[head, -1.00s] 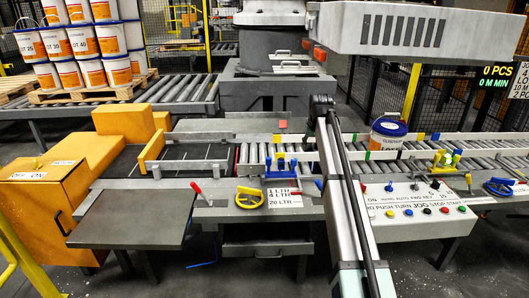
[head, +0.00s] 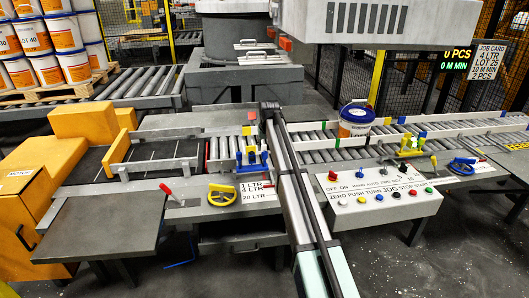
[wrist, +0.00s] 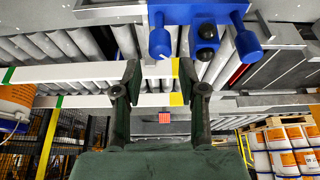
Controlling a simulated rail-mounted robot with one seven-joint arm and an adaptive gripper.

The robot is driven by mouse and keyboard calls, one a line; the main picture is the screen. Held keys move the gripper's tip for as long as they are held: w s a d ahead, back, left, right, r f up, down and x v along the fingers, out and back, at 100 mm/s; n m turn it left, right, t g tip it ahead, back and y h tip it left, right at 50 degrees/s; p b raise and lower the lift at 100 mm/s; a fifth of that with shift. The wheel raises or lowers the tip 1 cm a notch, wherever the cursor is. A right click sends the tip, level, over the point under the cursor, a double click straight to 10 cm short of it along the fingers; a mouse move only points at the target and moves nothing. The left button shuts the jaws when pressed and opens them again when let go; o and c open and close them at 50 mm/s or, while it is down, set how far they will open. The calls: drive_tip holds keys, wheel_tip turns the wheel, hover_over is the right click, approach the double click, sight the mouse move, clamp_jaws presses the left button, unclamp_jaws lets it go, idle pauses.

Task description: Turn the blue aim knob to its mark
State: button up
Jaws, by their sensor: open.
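Several blue knobs and levers show, and I cannot tell for sure which is the aim knob; no mark on one is readable. A blue bracket with rounded blue knobs (wrist: 160,42) and black knobs is at the top of the wrist view. The blue fixture (head: 252,158) on the conveyor's front rail looks like the same unit. A blue handwheel (head: 462,166) is at the right of the line. My gripper (wrist: 159,98) is open and empty, its two dark fingers apart, with the bracket beyond them in the picture. In the head view the gripper is hidden.
A white pail with a blue lid (head: 356,120) stands on the rollers. A control panel (head: 380,196) with coloured buttons, a yellow handwheel (head: 222,195) and a red lever (head: 170,192) line the front. Stacked pails (head: 45,45) stand on a pallet at far left.

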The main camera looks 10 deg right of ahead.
sight(265, 152)
drive_tip(key=p+x, duration=0.1)
drive_tip(key=x, duration=0.5)
clamp_jaws()
